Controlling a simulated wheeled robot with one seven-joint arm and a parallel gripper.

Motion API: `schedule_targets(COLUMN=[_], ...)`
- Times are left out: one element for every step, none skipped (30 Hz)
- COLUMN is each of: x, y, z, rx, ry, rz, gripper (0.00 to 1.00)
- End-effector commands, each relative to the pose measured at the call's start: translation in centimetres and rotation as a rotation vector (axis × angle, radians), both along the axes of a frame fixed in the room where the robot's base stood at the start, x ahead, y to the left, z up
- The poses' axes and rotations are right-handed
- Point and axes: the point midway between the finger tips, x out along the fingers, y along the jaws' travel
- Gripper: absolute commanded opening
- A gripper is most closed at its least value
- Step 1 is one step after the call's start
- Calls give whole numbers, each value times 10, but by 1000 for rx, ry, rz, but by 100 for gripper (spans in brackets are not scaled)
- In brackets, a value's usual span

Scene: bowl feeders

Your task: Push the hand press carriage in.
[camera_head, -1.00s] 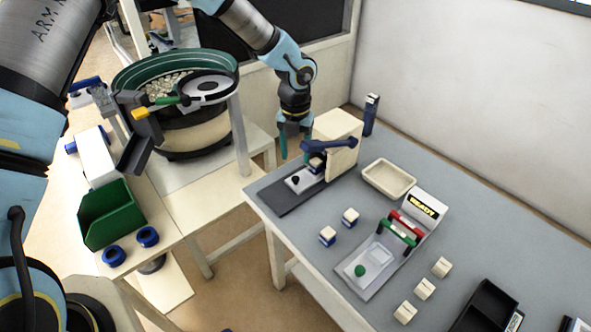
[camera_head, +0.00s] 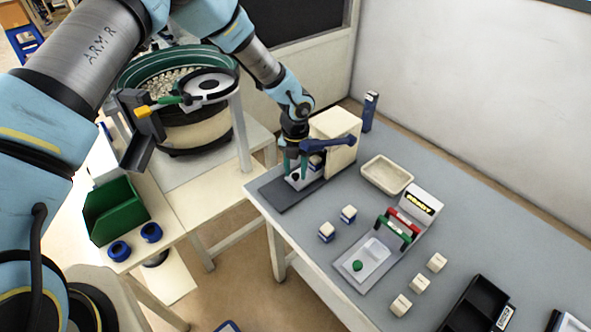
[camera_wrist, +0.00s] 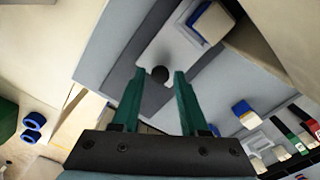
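The hand press (camera_head: 343,128) is a beige block with a blue lever (camera_head: 325,145), standing on a dark base plate at the table's far left corner. Its light carriage (camera_head: 304,183) sticks out in front and also shows in the wrist view (camera_wrist: 172,55). A black knob (camera_wrist: 160,74) stands on the carriage. A blue and white block (camera_wrist: 210,21) sits on the carriage nearer the press body. My gripper (camera_head: 297,168) is over the carriage. In the wrist view its green fingers (camera_wrist: 160,75) are open, one on each side of the knob; contact cannot be told.
A beige tray (camera_head: 387,175) and a fixture with red and green handles (camera_head: 400,228) stand to the right. The bowl feeder (camera_head: 185,110) and green bin (camera_head: 115,208) are at left.

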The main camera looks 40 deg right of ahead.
Motion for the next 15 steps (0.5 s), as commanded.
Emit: schedule_targets(x=[0,0,0,0,0,0,0,0,0,0,0,0,0,0,0], y=[0,0,0,0,0,0,0,0,0,0,0,0,0,0,0], z=[0,0,0,0,0,0,0,0,0,0,0,0,0,0,0], rx=[0,0,0,0,0,0,0,0,0,0,0,0,0,0,0], ry=[0,0,0,0,0,0,0,0,0,0,0,0,0,0,0], rz=[0,0,0,0,0,0,0,0,0,0,0,0,0,0,0], gripper=[37,34,29,26,22,18,14,11,6,3,0,0,0,0,0])
